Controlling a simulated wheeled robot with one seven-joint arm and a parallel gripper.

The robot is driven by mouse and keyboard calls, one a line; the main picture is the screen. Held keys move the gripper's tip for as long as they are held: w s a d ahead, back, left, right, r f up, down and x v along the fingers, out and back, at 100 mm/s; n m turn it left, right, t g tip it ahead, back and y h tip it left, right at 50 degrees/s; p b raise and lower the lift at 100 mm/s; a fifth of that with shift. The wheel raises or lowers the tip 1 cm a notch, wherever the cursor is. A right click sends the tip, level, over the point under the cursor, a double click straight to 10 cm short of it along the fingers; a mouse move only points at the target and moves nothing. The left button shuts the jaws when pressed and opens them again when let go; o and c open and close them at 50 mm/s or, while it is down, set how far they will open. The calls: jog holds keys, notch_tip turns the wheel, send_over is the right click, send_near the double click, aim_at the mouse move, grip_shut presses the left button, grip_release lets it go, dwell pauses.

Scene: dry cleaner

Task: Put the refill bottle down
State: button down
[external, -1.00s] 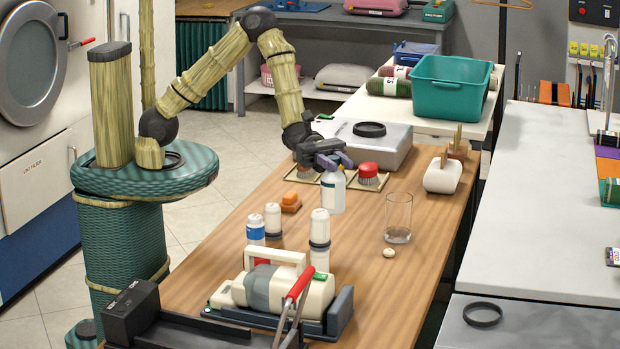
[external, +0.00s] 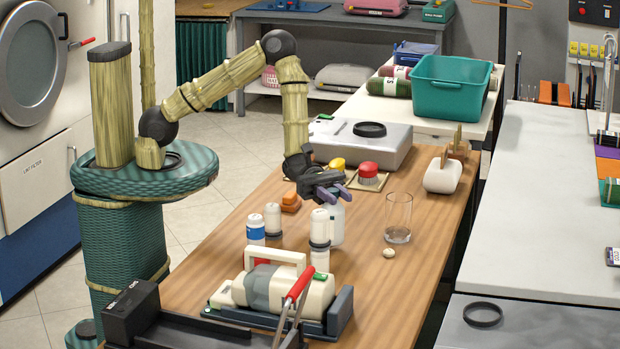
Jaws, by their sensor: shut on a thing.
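The refill bottle (external: 337,226) is the white bottle under my gripper, on the wooden table's middle. My gripper (external: 336,193) is shut on its top, and its fingers hide the cap. The bottle looks upright. A white bottle with a dark band (external: 320,228) stands in front and to the left and covers part of its left side. I cannot tell whether the refill bottle's base touches the table (external: 365,290) or hangs just above it.
A clear glass (external: 398,220) and a small round cream object (external: 388,253) are to the right. A blue-labelled bottle (external: 256,230) and another white bottle (external: 272,218) stand left. A cream machine (external: 285,290) fills the front.

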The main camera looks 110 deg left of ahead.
jog(key=shift+f, duration=0.9)
jog(key=shift+f, duration=0.2)
jog(key=c, duration=1.1)
grip_release()
jog(key=shift+c, duration=0.2)
jog(key=shift+r, duration=0.2)
jog(key=b+v, duration=0.1)
jog(key=v, duration=1.1)
